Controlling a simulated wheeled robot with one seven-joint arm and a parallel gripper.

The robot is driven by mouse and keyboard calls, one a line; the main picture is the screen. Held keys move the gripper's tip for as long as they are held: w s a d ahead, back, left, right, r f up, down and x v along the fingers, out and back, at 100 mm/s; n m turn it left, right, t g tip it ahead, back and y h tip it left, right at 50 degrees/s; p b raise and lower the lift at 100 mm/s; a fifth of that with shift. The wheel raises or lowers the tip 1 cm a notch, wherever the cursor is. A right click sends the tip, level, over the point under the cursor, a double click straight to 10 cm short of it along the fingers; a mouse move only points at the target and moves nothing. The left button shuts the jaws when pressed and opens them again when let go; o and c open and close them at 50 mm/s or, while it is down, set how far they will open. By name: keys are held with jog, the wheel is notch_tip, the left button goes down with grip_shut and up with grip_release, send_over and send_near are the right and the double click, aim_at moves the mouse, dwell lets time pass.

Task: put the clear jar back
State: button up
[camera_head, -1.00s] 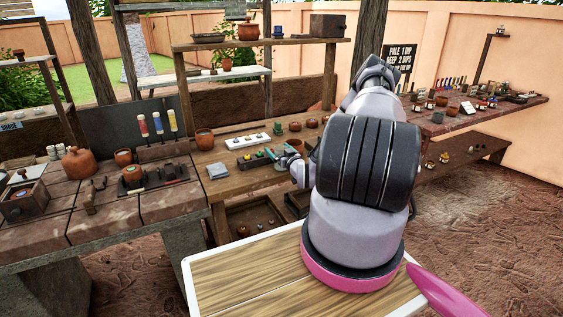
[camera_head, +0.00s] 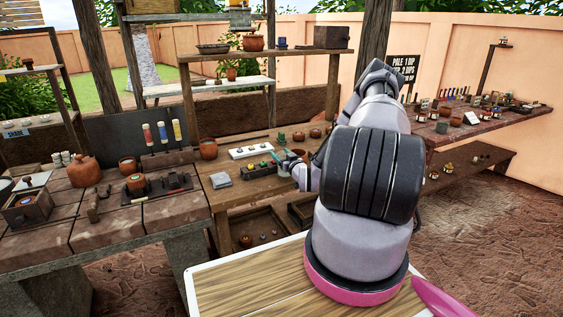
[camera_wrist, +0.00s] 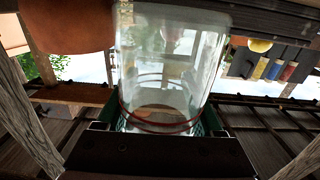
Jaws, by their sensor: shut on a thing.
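The clear jar (camera_wrist: 170,65) fills the middle of the wrist view, a see-through cylinder with thin red rings low on it. My gripper (camera_wrist: 166,122) is shut on it, with a green pad at each side of its lower part. In the head view my gripper (camera_head: 282,160) is small and partly hidden by my arm, over the middle wooden bench (camera_head: 232,194). I cannot make out the jar there. The spot where the jar belongs cannot be told from these frames.
Near my gripper are a white tray (camera_head: 250,152), a dark block with coloured knobs (camera_head: 260,170) and a grey slab (camera_head: 221,180). Clay pots stand behind. A raised shelf (camera_head: 262,54) spans the back. A brick counter (camera_head: 150,214) is left, another table (camera_head: 480,122) right.

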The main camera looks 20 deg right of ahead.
notch_tip(320, 180, up, 8)
jog(key=s+a+r, duration=0.2)
jog(key=s+a, duration=0.1)
jog(key=a, duration=0.4)
jog(key=s+a+r, duration=0.1)
jog(key=s+a, duration=0.1)
jog(key=a, duration=0.5)
jog(key=s+r, duration=0.3)
jog(key=s, duration=0.3)
jog(key=w+d+f, duration=0.3)
jog(key=w+d, duration=0.2)
jog(key=d, duration=0.2)
jog(key=w+d+f, duration=0.3)
jog(key=w+d, duration=0.3)
jog(key=d, duration=0.1)
jog(key=shift+f, duration=0.1)
jog(key=shift+f, duration=4.8)
jog(key=shift+f, duration=0.15)
jog(key=o, duration=1.5)
